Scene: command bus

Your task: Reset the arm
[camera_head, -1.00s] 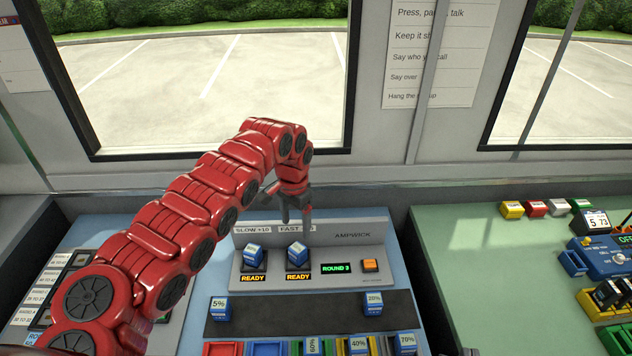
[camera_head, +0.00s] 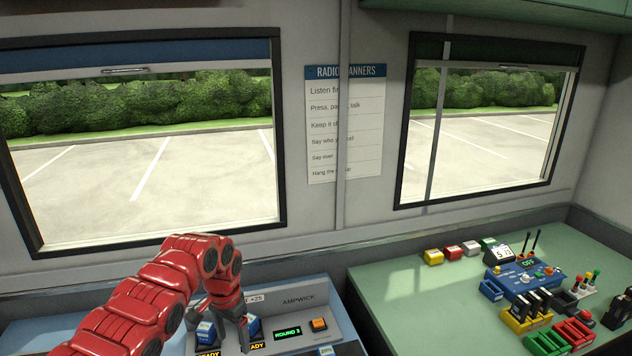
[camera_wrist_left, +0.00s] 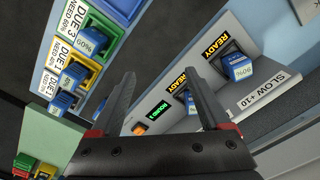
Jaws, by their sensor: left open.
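My left arm (camera_head: 150,300), red and segmented, reaches in from the lower left of the head view and bends down at its far end. My left gripper (camera_head: 222,326) is open above the Ampwick panel (camera_head: 340,338), its fingers pointing down. In the left wrist view, the gripper (camera_wrist_left: 157,82) has its two dark fingers spread with nothing held between them. The green ROUND 3 display (camera_wrist_left: 156,112) and the orange button (camera_wrist_left: 139,129) show between the fingers. My right gripper is not in view.
Two blue blocks (camera_head: 205,331) (camera_head: 253,327) stand by the READY displays, close to my left gripper. A green desk (camera_head: 410,310) at right holds a blue radio unit (camera_head: 522,285). Windows line the back wall.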

